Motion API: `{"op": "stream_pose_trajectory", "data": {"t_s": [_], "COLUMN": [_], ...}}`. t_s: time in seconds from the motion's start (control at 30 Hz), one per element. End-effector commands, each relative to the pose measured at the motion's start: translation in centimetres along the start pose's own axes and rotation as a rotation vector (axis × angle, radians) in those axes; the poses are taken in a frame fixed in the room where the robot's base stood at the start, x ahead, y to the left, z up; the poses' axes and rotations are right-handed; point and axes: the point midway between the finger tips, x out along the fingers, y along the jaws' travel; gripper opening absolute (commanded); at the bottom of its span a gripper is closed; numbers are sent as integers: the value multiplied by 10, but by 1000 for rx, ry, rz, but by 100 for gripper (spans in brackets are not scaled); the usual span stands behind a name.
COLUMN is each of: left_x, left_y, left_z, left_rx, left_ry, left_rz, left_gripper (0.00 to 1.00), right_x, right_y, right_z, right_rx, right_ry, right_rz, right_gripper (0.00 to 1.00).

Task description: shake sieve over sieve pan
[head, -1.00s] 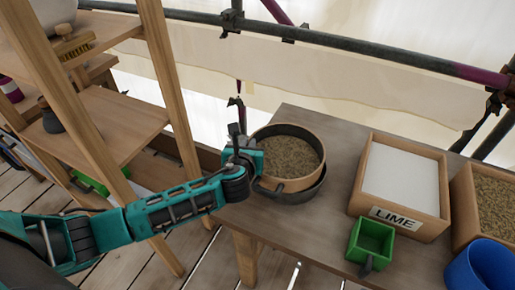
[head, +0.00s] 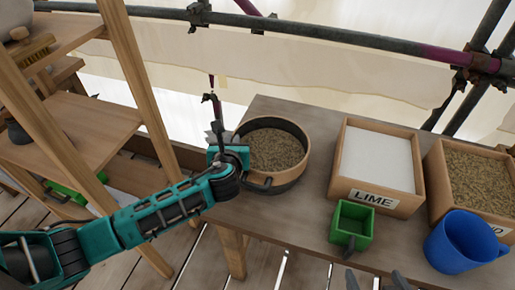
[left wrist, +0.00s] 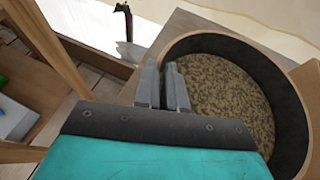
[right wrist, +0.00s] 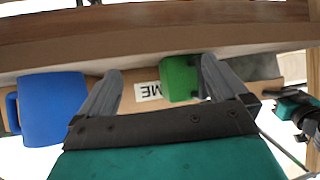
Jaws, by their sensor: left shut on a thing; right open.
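The round sieve (head: 275,150) has a thin rim and is full of brown, grainy sand. It is at the left end of the table in the head view and fills the right of the left wrist view (left wrist: 225,90).
A LIME box (head: 377,165) of white powder, a green scoop box (head: 351,226), a box of sand (head: 475,185) and a blue mug (head: 462,242) stand on the right of the table (head: 290,225). Wooden shelves (head: 95,130) are at left; a scaffold pole runs behind.

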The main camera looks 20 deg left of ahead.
Motion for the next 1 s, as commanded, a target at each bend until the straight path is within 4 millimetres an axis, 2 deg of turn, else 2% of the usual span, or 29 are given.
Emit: {"op": "stream_pose_trajectory", "data": {"t_s": [0.27,0.6,1.0], "left_x": [0,-7,6], "left_y": [-1,-23,19], "left_z": [-1,-3,2], "left_rx": [0,0,2], "left_ry": [1,0,0], "left_rz": [1,1,5], "left_gripper": [0,0,0], "right_x": [0,0,0], "right_y": [0,0,0], "right_z": [0,0,0], "right_rx": [0,0,0], "right_ry": [0,1,1], "right_rz": [0,0,0], "right_gripper": [100,100,100]}}
